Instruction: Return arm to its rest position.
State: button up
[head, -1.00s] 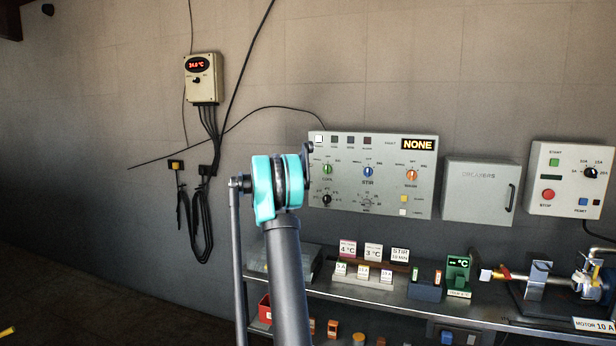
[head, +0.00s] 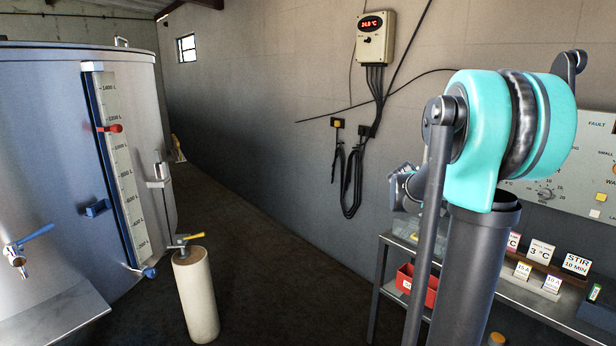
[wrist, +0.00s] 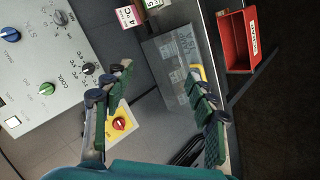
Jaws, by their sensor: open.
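My arm (head: 478,240), with a turquoise joint, stands at the right of the head view and covers part of the wall panel and the shelf. My gripper (wrist: 162,85) shows in the wrist view with its two green-padded fingers spread wide and nothing between them. Below the fingers are a grey box (wrist: 170,62) and a yellow plate with a red knob (wrist: 119,123); I see no contact with either. In the head view a grey part shows behind my arm, but the fingers cannot be made out.
A large steel tank (head: 60,150) stands at the left, with a pale post (head: 196,295) beside it. The grey control panel (wrist: 50,60) and a red bin (wrist: 237,42) flank my gripper; the bin also shows on the metal shelf (head: 385,262). Floor between post and shelf is clear.

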jog(key=s+a+f+y, duration=0.4)
jog(key=s+a+f, duration=0.4)
jog(key=s+a, duration=0.3)
jog(key=s+a+f+y, duration=0.4)
jog(key=s+a+f, duration=0.5)
jog(key=s, duration=0.7)
jog(key=a, duration=0.3)
jog(key=shift+s+a+f+m+g+y, duration=0.25)
jog(key=shift+a+m+g+y, duration=0.05)
jog(key=shift+y, duration=0.1)
